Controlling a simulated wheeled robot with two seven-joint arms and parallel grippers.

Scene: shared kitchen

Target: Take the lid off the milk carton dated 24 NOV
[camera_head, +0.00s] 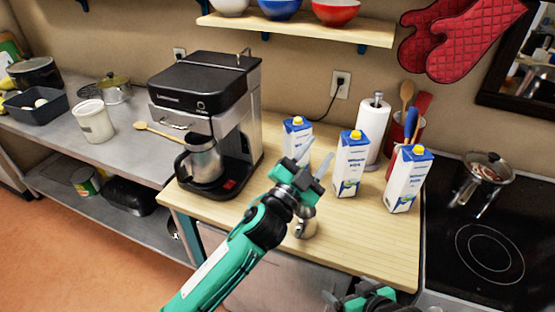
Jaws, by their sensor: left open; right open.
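Three blue and white milk cartons stand upright on the wooden counter, each with a yellow lid: a left carton (294,142), a middle carton (349,168) and a right carton (405,185). Their lids are the left lid (297,120), the middle lid (354,134) and the right lid (418,150). The dates are too small to read. My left gripper (316,160) is open and empty, in front of the left and middle cartons, and hides part of the left one. My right gripper (362,297) is open at the bottom edge, partly cut off, far from the cartons.
A coffee maker (205,85) with a metal jug (203,160) stands left of the cartons. A small metal vessel (305,228) is near the counter's front. A paper towel roll (372,125) and utensil holder stand behind. A cooktop (480,240) with a pan (487,168) is right.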

